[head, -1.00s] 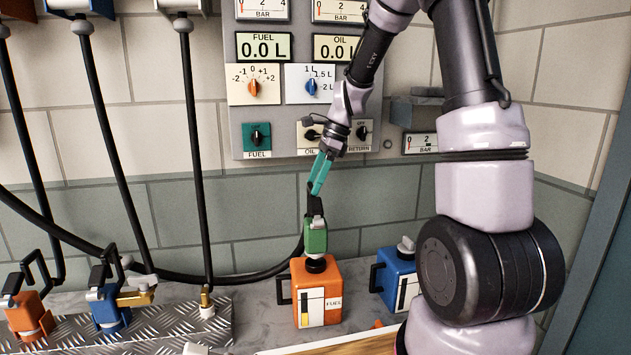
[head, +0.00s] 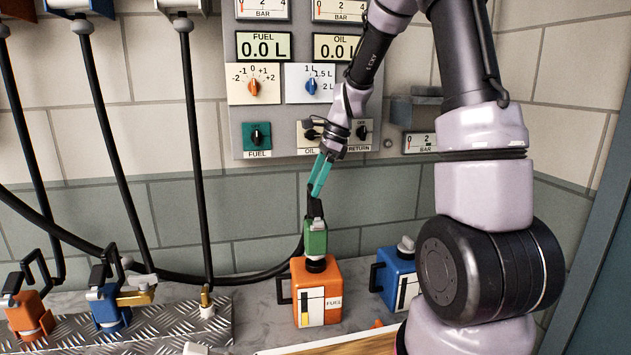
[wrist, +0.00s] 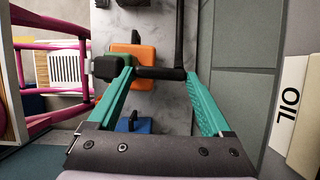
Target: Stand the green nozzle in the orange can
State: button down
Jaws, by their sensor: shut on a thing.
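The green nozzle (head: 316,240) stands upright over the orange can (head: 330,277), with its dark lower collar at the can's top opening. The spout is hidden, so I cannot tell how deep it sits. My gripper (head: 314,191) is above it, its teal fingers shut on the nozzle's black handle. In the wrist view my gripper (wrist: 160,74) has the black handle bar between its two fingers, and the orange can (wrist: 146,62) lies behind. The can bears a FUEL label and has a black side handle.
A blue can (head: 399,273) stands right of the orange can. Orange (head: 29,315) and blue (head: 111,308) nozzles stand on a metal tread plate (head: 170,333) at left. A black hose (head: 245,278) runs to the green nozzle. A control panel (head: 290,120) is on the wall behind.

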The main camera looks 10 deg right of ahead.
jog(key=shift+f, duration=1)
grip_release()
jog(key=v, duration=1)
jog(key=shift+r, duration=0.35)
jog(key=shift+d, duration=0.15)
jog(key=s+r+n+t+h, duration=0.1)
jog(key=s+r+n+t, duration=0.2)
jog(key=s, duration=0.8)
jog(key=s+d+r+n+t+h, duration=0.1)
jog(key=s+r+n+t, duration=0.2)
jog(key=s+r+n, duration=0.4)
jog(key=s+n, duration=0.4)
jog(key=shift+d+r+n+t+h, duration=0.15)
jog(key=shift+d+n+t+h, duration=0.15)
jog(key=shift+t, duration=0.1)
